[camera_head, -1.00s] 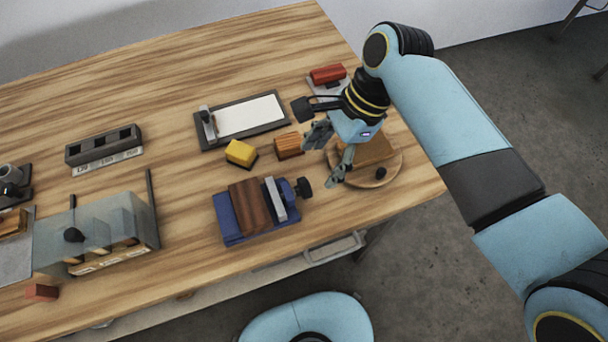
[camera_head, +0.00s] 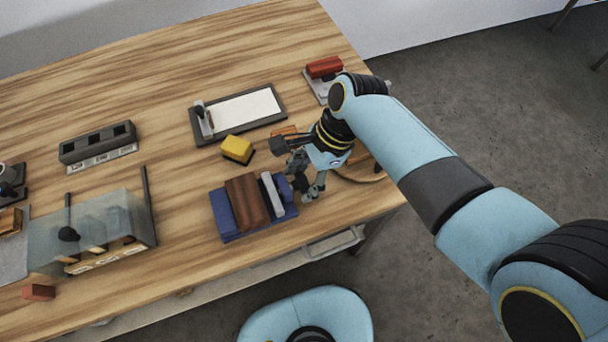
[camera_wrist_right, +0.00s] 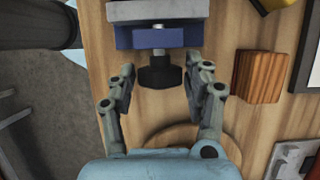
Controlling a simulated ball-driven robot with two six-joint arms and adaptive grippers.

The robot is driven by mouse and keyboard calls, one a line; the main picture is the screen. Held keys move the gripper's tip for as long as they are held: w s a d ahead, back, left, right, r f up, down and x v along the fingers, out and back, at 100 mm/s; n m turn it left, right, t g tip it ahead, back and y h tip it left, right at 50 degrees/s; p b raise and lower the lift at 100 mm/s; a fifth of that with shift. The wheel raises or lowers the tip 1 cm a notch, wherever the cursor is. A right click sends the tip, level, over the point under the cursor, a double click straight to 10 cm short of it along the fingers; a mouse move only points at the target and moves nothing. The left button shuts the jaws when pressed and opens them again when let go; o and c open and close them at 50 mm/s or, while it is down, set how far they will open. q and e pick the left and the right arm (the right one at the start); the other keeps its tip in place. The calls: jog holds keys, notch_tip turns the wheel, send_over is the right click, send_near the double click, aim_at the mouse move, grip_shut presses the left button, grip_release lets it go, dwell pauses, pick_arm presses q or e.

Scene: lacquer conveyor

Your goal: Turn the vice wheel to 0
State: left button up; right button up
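The vice has a blue base (camera_head: 222,222), a brown block (camera_head: 247,202) and a grey jaw plate (camera_head: 272,195). In the right wrist view its blue end (camera_wrist_right: 157,40) is at the top, with the black vice wheel (camera_wrist_right: 159,74) sticking out toward me. My right gripper (camera_head: 303,180) is at the wheel end of the vice and mostly hides the wheel in the head view. In the wrist view its fingers (camera_wrist_right: 160,78) are open, one on each side of the wheel, with gaps. No wheel scale is readable. My left gripper is not in view.
A yellow block (camera_head: 237,147) and an orange wooden block (camera_wrist_right: 258,76) are beside the vice. A round wooden board (camera_head: 372,178) lies under my right arm. A white-topped tray (camera_head: 247,111) and a red-topped device (camera_head: 324,67) are farther back. A glass-walled box (camera_head: 95,235) stands left.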

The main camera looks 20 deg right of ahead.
jog(key=c, duration=0.8)
jog(key=shift+o, duration=0.2)
jog(key=shift+s+t, duration=0.1)
jog(key=shift+t, duration=0.2)
jog(key=shift+s+t+p, duration=0.1)
jog(key=shift+t+p, duration=0.25)
jog(key=shift+t, duration=0.05)
jog(key=shift+s+n+t, duration=0.1)
jog(key=shift+n+t, duration=0.2)
jog(key=shift+t, duration=0.4)
jog(key=shift+s+f+t+b, duration=0.1)
jog(key=shift+f+t+b, duration=0.05)
jog(key=shift+t, duration=0.45)
jog(key=shift+s+f+t+b, duration=0.1)
jog(key=shift+t+b, duration=0.05)
jog(key=shift+t, duration=0.45)
jog(key=shift+f+n+t+y+b, duration=0.1)
jog(key=shift+n+t+y+b, duration=0.2)
jog(key=shift+t+b, duration=0.15)
jog(key=t+b, duration=0.1)
jog(key=b, duration=0.1)
jog(key=t+b, duration=0.1)
jog(key=b, duration=0.1)
jog(key=shift+s+f+n+t, duration=0.1)
jog(key=shift+f+n+t, duration=0.1)
jog(key=shift+n+t, duration=0.1)
jog(key=shift+r+t+b, duration=0.2)
jog(key=shift+t+b, duration=0.35)
jog(key=shift+b, duration=0.55)
